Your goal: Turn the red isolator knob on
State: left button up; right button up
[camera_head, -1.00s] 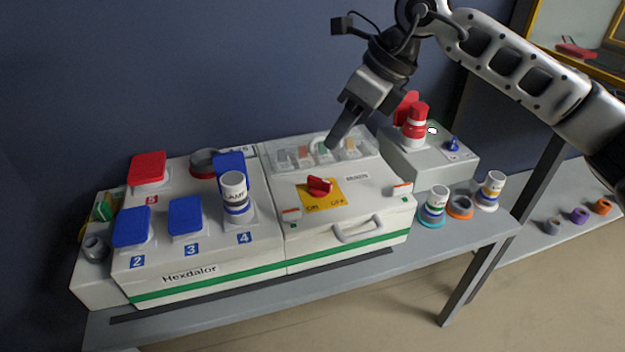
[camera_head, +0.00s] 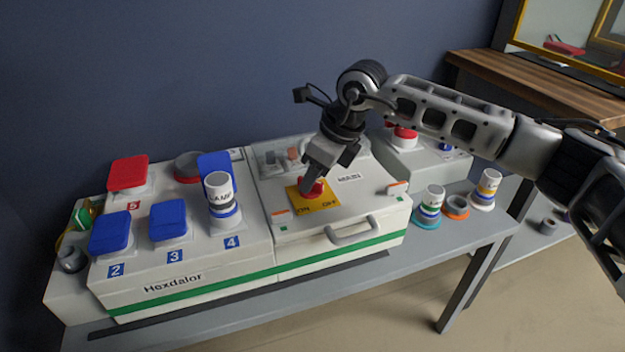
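The red isolator knob (camera_head: 318,189) sits on a yellow plate (camera_head: 322,206) on the right half of the white Hexdalor box. The plate reads ON at its left and OFF at its right. My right gripper (camera_head: 308,183) reaches down from the upper right, with its fingers at the knob and covering part of it. I cannot tell whether the fingers touch or clasp the knob, or which way its handle points. My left gripper is not in view.
Blue-lidded sockets (camera_head: 168,220), a red-lidded socket (camera_head: 128,173) and a LAMP plug (camera_head: 220,189) stand on the box's left half. A handle (camera_head: 352,231) is on its front. Green (camera_head: 430,199) and yellow-banded (camera_head: 487,187) plugs stand on the bench at right.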

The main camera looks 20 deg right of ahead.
jog(key=shift+w+a+f, duration=0.1)
jog(key=shift+f, duration=0.3)
jog(key=shift+w+f, duration=0.1)
grip_shut()
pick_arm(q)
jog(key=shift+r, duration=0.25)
